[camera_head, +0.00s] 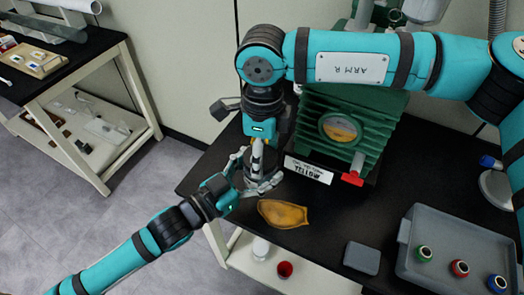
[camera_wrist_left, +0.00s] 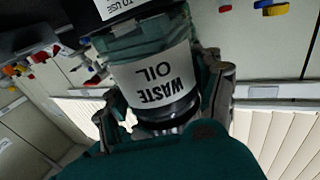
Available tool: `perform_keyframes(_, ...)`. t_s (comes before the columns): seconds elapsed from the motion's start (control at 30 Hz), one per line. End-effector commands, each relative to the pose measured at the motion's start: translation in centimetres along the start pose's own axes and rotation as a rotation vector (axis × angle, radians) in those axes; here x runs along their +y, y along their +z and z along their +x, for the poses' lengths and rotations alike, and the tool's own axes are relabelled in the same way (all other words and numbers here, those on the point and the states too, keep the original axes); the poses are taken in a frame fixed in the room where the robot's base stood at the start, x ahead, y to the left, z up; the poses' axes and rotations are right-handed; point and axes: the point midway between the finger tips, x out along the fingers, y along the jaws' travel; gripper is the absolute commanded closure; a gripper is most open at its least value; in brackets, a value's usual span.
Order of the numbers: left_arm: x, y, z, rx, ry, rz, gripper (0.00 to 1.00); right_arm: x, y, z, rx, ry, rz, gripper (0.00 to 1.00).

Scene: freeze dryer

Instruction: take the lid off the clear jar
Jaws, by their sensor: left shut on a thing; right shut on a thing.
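The clear jar (camera_wrist_left: 147,78) shows in the left wrist view, upside down in the picture, with a white "WASTE OIL" label and a dark band at one end. My left gripper (camera_head: 258,172) is shut around the jar's side at the table's left part; its fingers flank the jar in the left wrist view. My right gripper (camera_head: 257,150) points down from above, directly over the jar, shut on its lid. The lid is mostly hidden by the fingers in the head view, so I cannot tell whether it is apart from the jar.
A green pump (camera_head: 352,105) with a round gauge and red tap stands close behind. A grey tray (camera_head: 417,262) with several coloured-ring items and a small grey block (camera_head: 361,258) are at right.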

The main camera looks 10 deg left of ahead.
Motion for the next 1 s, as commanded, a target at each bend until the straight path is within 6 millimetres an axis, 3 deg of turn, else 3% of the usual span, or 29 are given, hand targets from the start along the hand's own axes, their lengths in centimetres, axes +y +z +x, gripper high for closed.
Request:
perform_keyframes(0.1,0.1,-0.1,0.0,0.002,0.002,0.000,1.00,-0.1,0.0,0.0,-0.002,-0.002,0.003,0.76)
perform_keyframes(0.13,0.1,-0.1,0.0,0.002,0.002,0.000,1.00,-0.1,0.0,0.0,-0.002,-0.002,0.003,0.35)
perform_keyframes(0.3,0.1,-0.1,0.0,0.002,0.002,0.000,1.00,-0.1,0.0,0.0,-0.001,-0.002,0.004,0.14)
perform_keyframes(0.63,0.0,0.0,0.0,0.001,0.001,0.000,1.00,-0.1,0.0,-0.3,-0.001,-0.002,0.004,0.14)
perform_keyframes(1.0,0.0,0.0,0.0,0.001,0.000,0.000,1.00,0.0,0.0,-4.4,-0.001,-0.001,0.004,0.15)
